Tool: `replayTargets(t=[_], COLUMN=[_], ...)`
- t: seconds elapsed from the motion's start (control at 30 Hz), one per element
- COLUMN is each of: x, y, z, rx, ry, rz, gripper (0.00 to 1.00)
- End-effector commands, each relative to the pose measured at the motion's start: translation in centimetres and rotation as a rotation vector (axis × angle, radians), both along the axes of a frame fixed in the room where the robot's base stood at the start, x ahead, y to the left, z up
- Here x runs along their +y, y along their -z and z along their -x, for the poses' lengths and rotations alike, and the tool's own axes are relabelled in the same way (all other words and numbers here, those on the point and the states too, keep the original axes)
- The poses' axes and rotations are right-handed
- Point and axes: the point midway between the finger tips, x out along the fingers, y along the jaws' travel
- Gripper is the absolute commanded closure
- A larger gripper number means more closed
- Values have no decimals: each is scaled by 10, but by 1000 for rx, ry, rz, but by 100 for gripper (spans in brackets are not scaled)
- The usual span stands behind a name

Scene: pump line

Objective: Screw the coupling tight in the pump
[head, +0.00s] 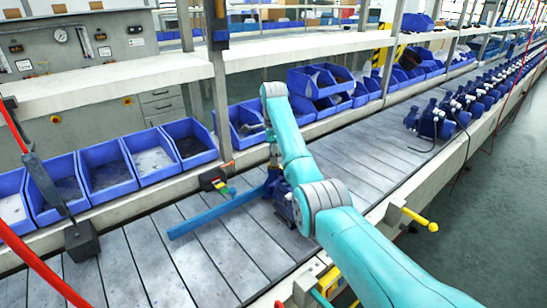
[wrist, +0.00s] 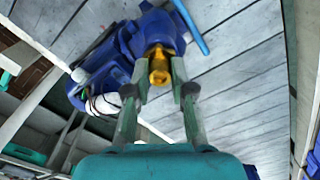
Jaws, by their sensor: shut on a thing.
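The blue pump (head: 275,188) stands on the slatted line, partly hidden behind my arm in the head view. In the wrist view the pump (wrist: 112,62) fills the upper left middle. The brass-yellow coupling (wrist: 160,68) sits at the pump's near side, between my fingertips. My gripper (wrist: 161,84) is shut on the coupling from both sides. How far the coupling is threaded in is not visible.
A long blue bar (head: 215,213) extends left from beside the pump. Blue bins (head: 108,168) line the back edge under a white shelf (head: 120,82). More pumps (head: 432,122) stand in a row at right. A dark hanging tool (head: 80,240) is at left.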

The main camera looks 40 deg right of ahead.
Motion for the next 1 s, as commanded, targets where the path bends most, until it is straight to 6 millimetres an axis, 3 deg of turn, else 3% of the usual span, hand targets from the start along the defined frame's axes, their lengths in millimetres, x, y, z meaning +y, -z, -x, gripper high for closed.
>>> replayTargets(t=[0.13,0.17,0.23,0.57,0.8,1.0], x=[0,0,0,0,0,0], y=[1,1,0,0,0,0], z=[0,0,0,0,0,0], rx=[1,1,1,0,0,0], ry=[-1,-1,-1,-18,-232,-305], rz=[-1,-1,-1,0,0,0], gripper=[100,74,57,56,56,56])
